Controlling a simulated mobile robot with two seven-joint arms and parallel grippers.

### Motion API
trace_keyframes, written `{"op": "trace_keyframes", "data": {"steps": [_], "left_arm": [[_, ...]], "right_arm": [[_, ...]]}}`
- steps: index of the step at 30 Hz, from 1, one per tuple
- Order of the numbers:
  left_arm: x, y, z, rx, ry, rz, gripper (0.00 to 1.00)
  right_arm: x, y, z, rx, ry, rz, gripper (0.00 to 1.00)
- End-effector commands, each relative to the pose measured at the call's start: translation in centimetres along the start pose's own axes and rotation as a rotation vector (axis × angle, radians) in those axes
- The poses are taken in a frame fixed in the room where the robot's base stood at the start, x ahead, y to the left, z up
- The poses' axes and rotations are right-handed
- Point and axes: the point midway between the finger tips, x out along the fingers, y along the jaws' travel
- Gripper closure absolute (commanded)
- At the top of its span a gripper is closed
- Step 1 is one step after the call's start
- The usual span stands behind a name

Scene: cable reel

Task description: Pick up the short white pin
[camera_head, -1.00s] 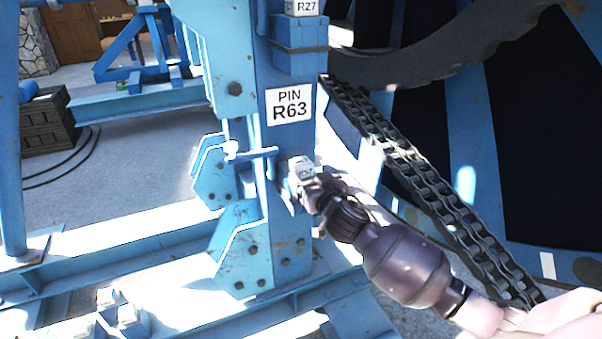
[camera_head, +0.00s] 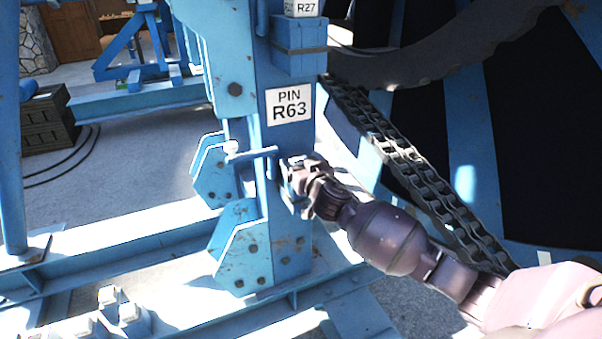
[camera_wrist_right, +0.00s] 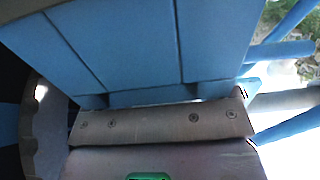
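No loose short white pin shows clearly. A small white knob (camera_head: 231,147) sits at the left end of a thin blue rod (camera_head: 258,154) that sticks out from the blue post (camera_head: 290,225). My right gripper (camera_head: 288,176) is at the right side of the post, just below the sign "PIN R63" (camera_head: 288,104), close to or touching the post. It covers that spot, and its fingertips are too small to read. The right wrist view shows a blue surface (camera_wrist_right: 120,40) close in front of the grey gripper body (camera_wrist_right: 160,123). My left gripper is not seen.
A dark chain (camera_head: 420,180) runs down behind my right arm, beside the large dark reel (camera_head: 540,130). Blue base beams (camera_head: 120,252) cross the floor. Several white-topped blocks (camera_head: 108,295) stand at lower left. A dark crate (camera_head: 48,122) stands at far left.

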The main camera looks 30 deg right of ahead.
Motion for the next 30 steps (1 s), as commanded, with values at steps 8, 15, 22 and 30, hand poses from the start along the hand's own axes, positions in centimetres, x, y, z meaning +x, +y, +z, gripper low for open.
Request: {"op": "trace_keyframes", "data": {"steps": [8, 15, 22, 30], "left_arm": [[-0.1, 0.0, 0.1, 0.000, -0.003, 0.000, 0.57], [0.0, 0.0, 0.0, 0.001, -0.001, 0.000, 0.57], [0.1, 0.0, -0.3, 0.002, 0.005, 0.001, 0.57], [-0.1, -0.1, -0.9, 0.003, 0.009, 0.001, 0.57]], "right_arm": [[0.0, 0.0, 0.0, 0.001, 0.000, 0.000, 0.63], [0.0, 0.0, -0.2, 0.001, 0.003, 0.000, 0.86], [0.0, 0.0, -0.8, 0.001, 0.005, -0.001, 0.86], [0.0, 0.0, -5.2, 0.001, 0.007, -0.002, 0.86]]}}
